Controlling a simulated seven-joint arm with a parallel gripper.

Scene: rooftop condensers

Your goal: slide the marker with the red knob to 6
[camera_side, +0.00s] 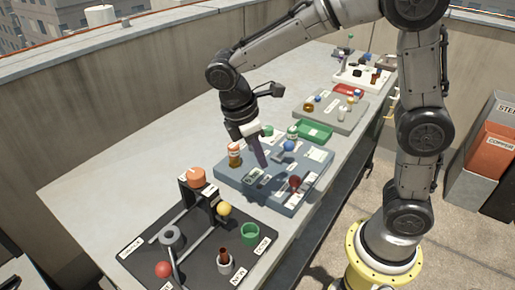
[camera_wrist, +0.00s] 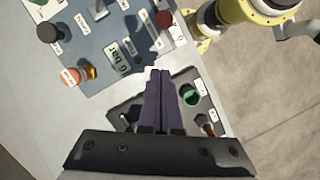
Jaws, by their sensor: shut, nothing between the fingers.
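The red knob (camera_side: 295,183) stands at the near right side of the blue-grey board (camera_side: 228,178). It also shows near the top of the wrist view (camera_wrist: 165,18), beside a white labelled strip whose marks are too small to read. A small display (camera_wrist: 124,57) on the board seems to read "6 bar". My gripper (camera_side: 264,164) is shut and empty, its dark fingers pointing down over the board, to the left of the red knob and apart from it. In the wrist view the fingertips (camera_wrist: 160,74) show below the board's edge.
A black board (camera_side: 200,255) with a yellow ball (camera_side: 224,209), a red ball and a green cup (camera_side: 250,233) lies nearer. Grey and green trays lie farther back. The table's left side is clear.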

